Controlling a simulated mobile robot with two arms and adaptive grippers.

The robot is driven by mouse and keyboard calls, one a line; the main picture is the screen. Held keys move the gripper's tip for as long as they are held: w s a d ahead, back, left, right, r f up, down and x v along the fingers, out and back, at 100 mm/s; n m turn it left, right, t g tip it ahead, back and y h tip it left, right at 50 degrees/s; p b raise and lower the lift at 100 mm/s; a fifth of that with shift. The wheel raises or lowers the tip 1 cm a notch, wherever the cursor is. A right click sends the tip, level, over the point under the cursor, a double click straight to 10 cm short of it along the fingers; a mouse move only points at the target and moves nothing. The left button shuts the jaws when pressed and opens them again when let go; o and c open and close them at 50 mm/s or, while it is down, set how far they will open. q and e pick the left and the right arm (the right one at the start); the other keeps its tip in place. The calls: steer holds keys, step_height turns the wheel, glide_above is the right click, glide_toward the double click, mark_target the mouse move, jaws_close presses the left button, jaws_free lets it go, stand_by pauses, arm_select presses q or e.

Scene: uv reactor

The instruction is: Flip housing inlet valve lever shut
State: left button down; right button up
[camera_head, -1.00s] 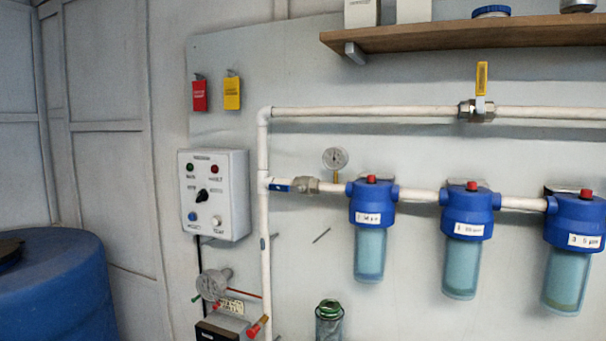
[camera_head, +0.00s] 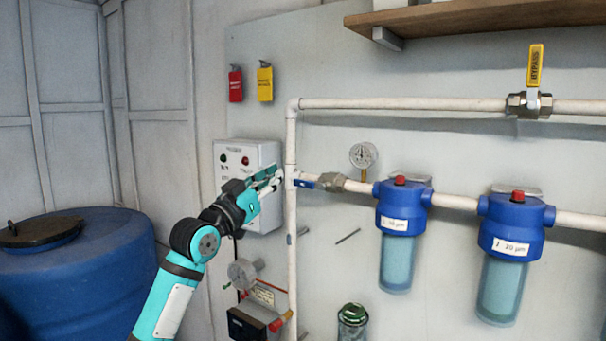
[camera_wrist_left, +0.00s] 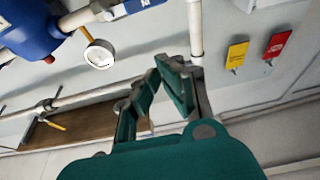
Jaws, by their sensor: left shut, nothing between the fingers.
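The housing inlet valve (camera_head: 332,181) sits on the lower white pipe, left of the first blue filter housing. Its blue lever (camera_head: 306,184) lies along the pipe, pointing left toward the vertical pipe. In the left wrist view the blue lever (camera_wrist_left: 138,5) is at the top edge, partly cut off. My left gripper (camera_head: 277,178) is shut and empty, just left of the vertical pipe and in front of the control box. In the left wrist view the gripper (camera_wrist_left: 172,78) shows its fingers apart from the lever. My right gripper is not in view.
The control box (camera_head: 232,155) is partly hidden behind my left gripper. A pressure gauge (camera_head: 363,156) stands above the pipe beside the valve. The vertical pipe (camera_head: 291,240) runs between gripper and lever. A bypass valve (camera_head: 530,104) is on the upper pipe. A blue barrel (camera_head: 110,260) stands left.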

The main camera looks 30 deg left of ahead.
arm_select(q)
step_height(320, 180, up, 4)
steer(key=p, duration=0.5)
glide_above(306, 184)
steer(key=s, duration=0.2)
steer(key=f, duration=0.2)
steer(key=a+f, duration=0.1)
steer(key=f, duration=0.1)
steer(key=shift+w+f, duration=0.1)
steer(key=shift+f, duration=0.3)
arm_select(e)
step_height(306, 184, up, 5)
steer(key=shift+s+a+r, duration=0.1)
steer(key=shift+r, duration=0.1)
arm_select(q)
steer(key=shift+a+p, duration=0.1)
steer(key=shift+p, duration=0.2)
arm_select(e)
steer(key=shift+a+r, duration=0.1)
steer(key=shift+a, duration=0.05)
arm_select(q)
steer(key=shift+f+n, duration=0.2)
steer(key=shift+n, duration=0.3)
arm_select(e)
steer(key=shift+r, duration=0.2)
